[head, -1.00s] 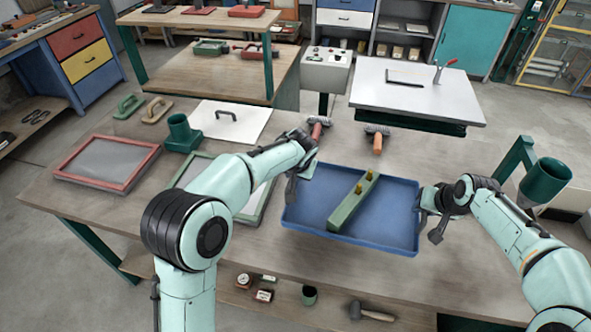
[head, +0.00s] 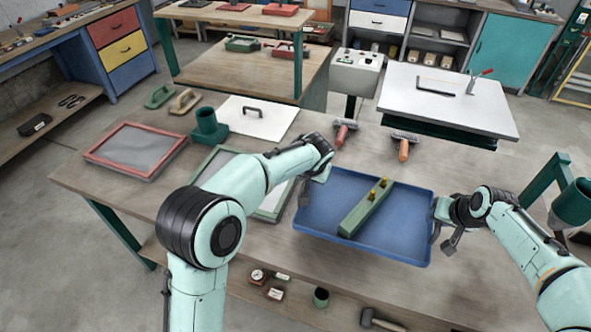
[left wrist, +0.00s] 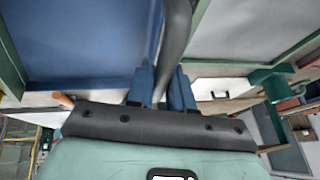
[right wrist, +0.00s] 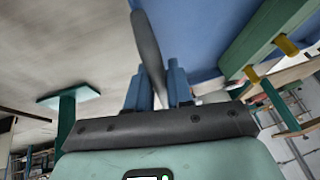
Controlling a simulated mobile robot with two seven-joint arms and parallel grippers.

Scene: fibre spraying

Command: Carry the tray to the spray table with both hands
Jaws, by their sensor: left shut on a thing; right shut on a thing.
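The blue tray (head: 405,248) is held level over the front right part of the wooden workbench; I cannot tell the gap beneath it. A green bar with brass knobs (head: 363,212) lies slantwise in it. My left gripper (head: 304,192) is shut on the tray's left side, partly hidden by my forearm. In the left wrist view the blue fingers (left wrist: 163,88) sit around a dark handle. My right gripper (head: 437,222) is shut on the tray's right side, again around a dark handle in the right wrist view (right wrist: 156,88). The white-topped table, likely the spray table (head: 415,102), stands behind the bench.
A control box (head: 357,72) stands left of the white-topped table. A green stand (head: 573,203) is at right.

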